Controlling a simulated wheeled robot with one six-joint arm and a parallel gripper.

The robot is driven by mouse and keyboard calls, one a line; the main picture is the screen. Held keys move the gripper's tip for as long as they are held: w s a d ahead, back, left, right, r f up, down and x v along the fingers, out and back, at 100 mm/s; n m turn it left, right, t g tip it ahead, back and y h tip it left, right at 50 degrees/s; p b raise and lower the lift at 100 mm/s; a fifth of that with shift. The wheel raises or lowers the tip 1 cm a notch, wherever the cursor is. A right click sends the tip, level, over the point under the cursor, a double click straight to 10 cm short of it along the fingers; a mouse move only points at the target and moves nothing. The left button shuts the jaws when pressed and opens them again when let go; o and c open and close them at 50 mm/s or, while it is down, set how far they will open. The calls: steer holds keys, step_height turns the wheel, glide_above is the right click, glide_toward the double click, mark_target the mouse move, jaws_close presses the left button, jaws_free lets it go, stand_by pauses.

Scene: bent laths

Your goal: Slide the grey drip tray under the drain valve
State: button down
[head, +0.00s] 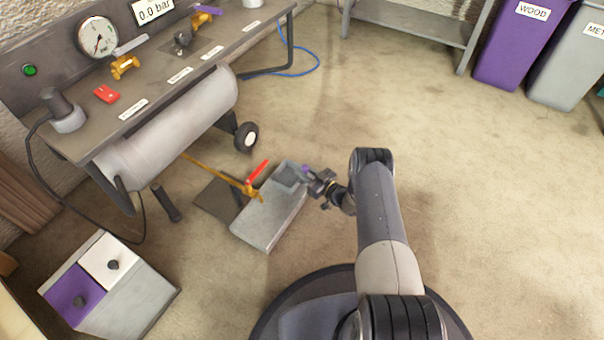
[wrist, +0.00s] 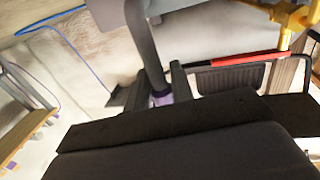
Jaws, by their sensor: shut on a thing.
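The grey drip tray (head: 268,222) is a shallow box on the floor, with a darker panel at its far end. The brass drain valve (head: 250,190) with a red lever (head: 258,171) is on a thin pipe from the tank. In the head view the valve overlaps the tray's left edge; its height above it is hard to judge. My gripper (head: 312,181) is at the tray's far right end, shut on its purple-banded handle. In the wrist view the fingers close around the purple band (wrist: 162,98). The red lever (wrist: 235,60) and brass valve (wrist: 295,17) show there too.
The workbench with its tank (head: 170,135) stands at left, with a black wheel (head: 246,137) beside the valve. A dark plate (head: 216,200) lies left of the tray. A two-lidded box (head: 125,290) stands lower left. Floor to the right is clear.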

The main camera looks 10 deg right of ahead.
steer(key=shift+f, duration=0.6)
steer(key=s+a, duration=1)
steer(key=s, duration=0.3)
steer(key=shift+s+a+f, duration=0.2)
steer(key=shift+f, duration=0.15)
steer(key=c, duration=1.1)
jaws_free()
steer(key=shift+c, duration=0.2)
